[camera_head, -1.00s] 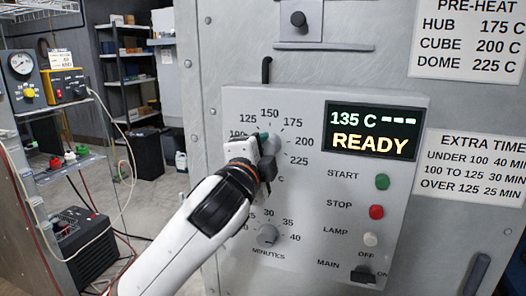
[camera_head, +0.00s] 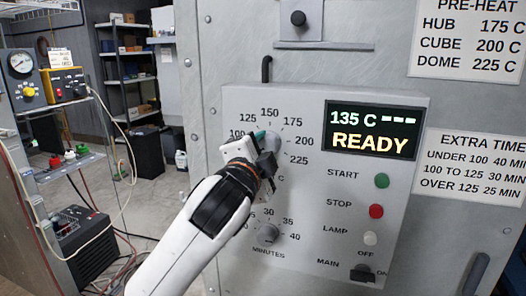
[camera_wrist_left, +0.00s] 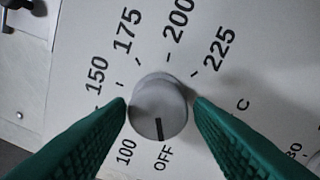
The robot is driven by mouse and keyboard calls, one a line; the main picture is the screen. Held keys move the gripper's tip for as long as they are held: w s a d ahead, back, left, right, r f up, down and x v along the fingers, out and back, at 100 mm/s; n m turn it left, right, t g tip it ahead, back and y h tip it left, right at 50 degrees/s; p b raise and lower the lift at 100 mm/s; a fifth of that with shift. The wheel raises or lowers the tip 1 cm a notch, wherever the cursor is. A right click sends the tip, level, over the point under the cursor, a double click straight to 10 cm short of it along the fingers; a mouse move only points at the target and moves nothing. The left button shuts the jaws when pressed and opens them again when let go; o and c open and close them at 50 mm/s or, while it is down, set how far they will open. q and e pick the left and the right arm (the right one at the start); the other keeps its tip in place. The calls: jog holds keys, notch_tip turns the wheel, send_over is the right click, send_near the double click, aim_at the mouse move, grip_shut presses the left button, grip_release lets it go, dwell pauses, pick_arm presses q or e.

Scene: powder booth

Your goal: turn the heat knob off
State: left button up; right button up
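The heat knob (camera_wrist_left: 158,105) is a round grey dial in the middle of the left wrist view. Its dark pointer line points down at the OFF label (camera_wrist_left: 163,158). My left gripper (camera_head: 264,140) is at this dial on the front of the control box. Its two green fingers stand on either side of the knob, with thin gaps seen between the fingertips and the knob's sides. The gripper looks open around the knob. In the head view the gripper hides most of the knob and the lower part of its scale. My right gripper is not in view.
The control box (camera_head: 310,185) carries a display (camera_head: 371,131) reading 135 C and READY. A minutes knob (camera_head: 268,233) sits below the heat knob. Green (camera_head: 382,181) and red (camera_head: 376,211) buttons, a lamp button (camera_head: 370,239) and a main switch (camera_head: 350,272) are at the right.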

pick_arm(q)
jog(key=shift+o, duration=1)
jog(key=b+v, duration=0.3)
jog(key=v, duration=0.9)
jog(key=shift+f, duration=0.1)
